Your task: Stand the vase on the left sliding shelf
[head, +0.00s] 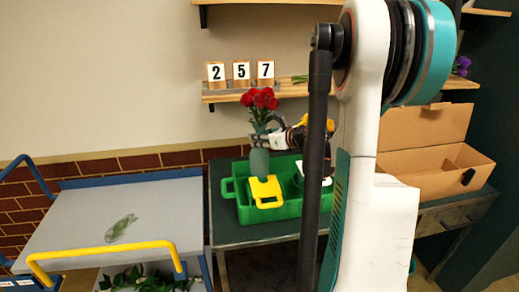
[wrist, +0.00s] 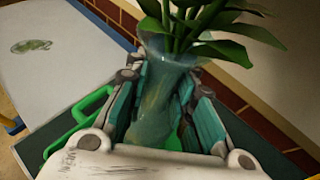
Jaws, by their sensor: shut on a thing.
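The vase (head: 259,162) is grey-green, looks like glass, and holds red roses (head: 260,99) with green leaves. A wooden shelf (head: 225,98) on the back wall carries number cards 2, 5 and 7. I cannot tell which surface is the left sliding shelf.
The green crate (head: 288,209) on the dark table holds a yellow-handled item (head: 265,190). A grey cart top (head: 165,205) at left has a green patch (head: 121,228) and is otherwise bare. An open cardboard box (head: 425,150) stands right. My arm hides part of the middle.

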